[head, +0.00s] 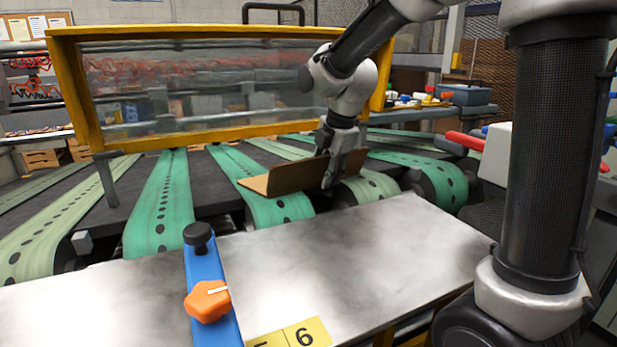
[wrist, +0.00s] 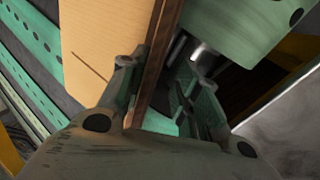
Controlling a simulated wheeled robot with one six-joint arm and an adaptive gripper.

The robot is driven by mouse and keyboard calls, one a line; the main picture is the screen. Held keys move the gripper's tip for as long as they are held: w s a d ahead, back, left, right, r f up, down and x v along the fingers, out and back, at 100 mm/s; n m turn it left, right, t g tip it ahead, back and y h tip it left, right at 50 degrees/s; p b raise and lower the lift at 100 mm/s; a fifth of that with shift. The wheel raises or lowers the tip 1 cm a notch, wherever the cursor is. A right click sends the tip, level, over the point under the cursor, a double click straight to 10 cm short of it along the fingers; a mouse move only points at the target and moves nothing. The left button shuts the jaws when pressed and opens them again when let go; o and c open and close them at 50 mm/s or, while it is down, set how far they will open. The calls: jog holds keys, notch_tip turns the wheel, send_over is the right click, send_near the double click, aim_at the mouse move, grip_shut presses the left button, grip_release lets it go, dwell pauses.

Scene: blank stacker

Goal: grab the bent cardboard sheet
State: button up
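The bent cardboard sheet (head: 290,178) is tan and stands on edge across the green belts, just beyond the metal table. A flap bends away at its left end. My gripper (head: 336,176) points down at the sheet's right part. In the wrist view, the sheet (wrist: 100,42) shows its tan face at the left and a darker brown edge running down between the fingers. My gripper (wrist: 165,92) is open around that edge. The left finger is close against the tan face, while the right finger stands apart with a gap. Whether the left finger touches cannot be told.
Green perforated belts (head: 160,205) run away over a dark bed. A yellow-framed clear guard (head: 220,90) stands behind. The bare metal table (head: 370,250) is in front, with a blue bar (head: 208,285) bearing an orange knob (head: 207,301). A blue bin (head: 465,94) stands back right.

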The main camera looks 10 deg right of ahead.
jog(key=c, duration=0.7)
grip_shut()
jog(key=shift+s+f, duration=0.15)
